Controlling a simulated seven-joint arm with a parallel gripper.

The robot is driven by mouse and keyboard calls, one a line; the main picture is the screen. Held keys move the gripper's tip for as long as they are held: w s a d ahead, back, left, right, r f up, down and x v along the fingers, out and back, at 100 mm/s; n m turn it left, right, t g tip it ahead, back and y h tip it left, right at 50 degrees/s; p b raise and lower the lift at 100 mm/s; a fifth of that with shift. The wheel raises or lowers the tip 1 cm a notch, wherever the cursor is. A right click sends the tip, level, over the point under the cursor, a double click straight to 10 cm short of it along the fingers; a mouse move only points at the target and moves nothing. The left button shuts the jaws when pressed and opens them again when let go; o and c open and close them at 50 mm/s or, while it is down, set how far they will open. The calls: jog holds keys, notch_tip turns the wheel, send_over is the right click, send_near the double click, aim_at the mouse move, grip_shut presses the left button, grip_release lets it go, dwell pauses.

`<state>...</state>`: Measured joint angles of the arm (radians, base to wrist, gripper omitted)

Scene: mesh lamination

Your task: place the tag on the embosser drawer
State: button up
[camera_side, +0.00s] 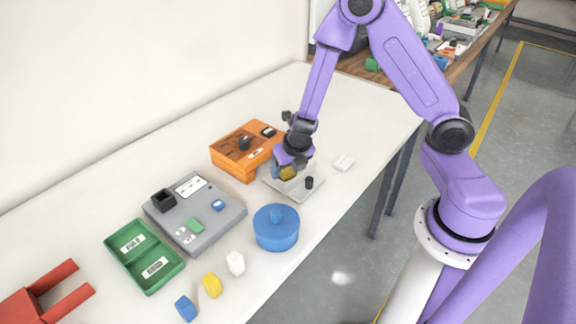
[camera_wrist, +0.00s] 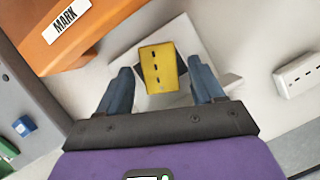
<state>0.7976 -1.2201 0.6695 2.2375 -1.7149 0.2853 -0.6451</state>
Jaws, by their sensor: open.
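The embosser is an orange box (camera_side: 240,150) with a dark knob on top; its MARK label shows in the wrist view (camera_wrist: 66,21). My gripper (camera_side: 287,168) is low over the drawer. In the wrist view its open fingers (camera_wrist: 162,82) stand on either side of the tag, with gaps. I cannot tell whether the tag's underside rests fully on the drawer.
A white slotted block (camera_side: 344,163) lies right of the drawer. A blue round container (camera_side: 276,230) stands in front. A grey panel (camera_side: 210,228), green tray (camera_side: 122,255) and red forked piece (camera_side: 40,295) are left. White (camera_side: 236,263), yellow (camera_side: 212,286) and blue (camera_side: 185,308) pieces line the front edge.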

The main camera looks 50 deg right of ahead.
jog(key=shift+r, duration=0.1)
jog(key=shift+v, duration=5.55)
jog(key=s+a+r+m+g+y, duration=0.1)
jog(key=s+a+r+m+g, duration=0.1)
jog(key=s+m, duration=0.7)
jog(key=s+a+r+m+g+y, duration=0.1)
jog(key=s+r+m, duration=0.4)
jog(key=s+m, duration=0.5)
jog(key=s+a, duration=0.1)
jog(key=s, duration=0.2)
jog(key=shift+s+r+g, duration=0.15)
jog(key=shift+s+g, duration=0.2)
jog(key=shift+g, duration=0.05)
jog(key=shift+a, duration=0.1)
jog(key=shift+c, duration=0.3)
